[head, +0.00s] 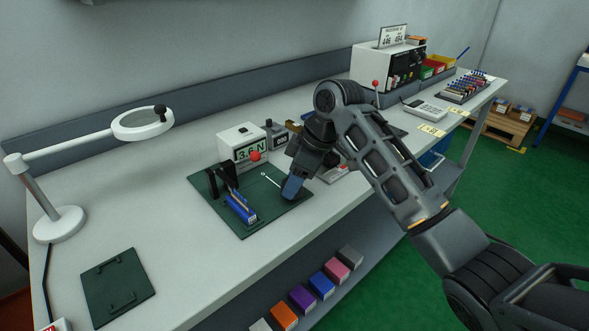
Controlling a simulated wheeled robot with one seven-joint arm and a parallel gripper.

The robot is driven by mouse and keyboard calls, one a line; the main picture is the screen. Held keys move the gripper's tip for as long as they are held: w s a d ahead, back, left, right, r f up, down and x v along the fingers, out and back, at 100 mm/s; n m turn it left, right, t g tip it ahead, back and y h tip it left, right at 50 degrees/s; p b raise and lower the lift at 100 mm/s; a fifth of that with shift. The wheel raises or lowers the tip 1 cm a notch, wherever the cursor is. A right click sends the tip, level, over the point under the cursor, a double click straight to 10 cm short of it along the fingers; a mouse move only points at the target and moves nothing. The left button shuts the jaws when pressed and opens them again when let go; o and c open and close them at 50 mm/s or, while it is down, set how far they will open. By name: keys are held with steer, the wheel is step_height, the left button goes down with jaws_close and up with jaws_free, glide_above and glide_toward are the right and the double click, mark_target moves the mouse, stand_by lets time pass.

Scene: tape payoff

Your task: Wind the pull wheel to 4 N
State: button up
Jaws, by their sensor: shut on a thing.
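A white meter box (236,140) at the back of the green plate (251,232) shows 3.6 N on its display. A black bracket (222,180) stands on the plate's left part, with a blue piece (240,207) in front of it. A thin pale strip (271,180) runs across the plate toward my gripper (292,188). My gripper points down at the plate's right edge and is shut. The pull wheel is not clearly visible; my gripper covers the spot at the strip's end, so the grip itself is hidden.
A red ball knob (254,156) stands in front of the meter. A magnifier lamp (142,122) and a second green plate (117,286) are at left. A white machine (388,66), a calculator-like device (424,110) and a rack (463,87) stand farther right. The bench front is clear.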

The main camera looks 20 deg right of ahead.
steer(key=shift+m+t+p, duration=0.3)
steer(key=shift+m+p, duration=0.35)
steer(key=shift+m, duration=0.15)
steer(key=o, duration=1)
steer(key=shift+v, duration=3.9)
steer(key=shift+s+a, duration=0.1)
steer(key=shift+a, duration=0.05)
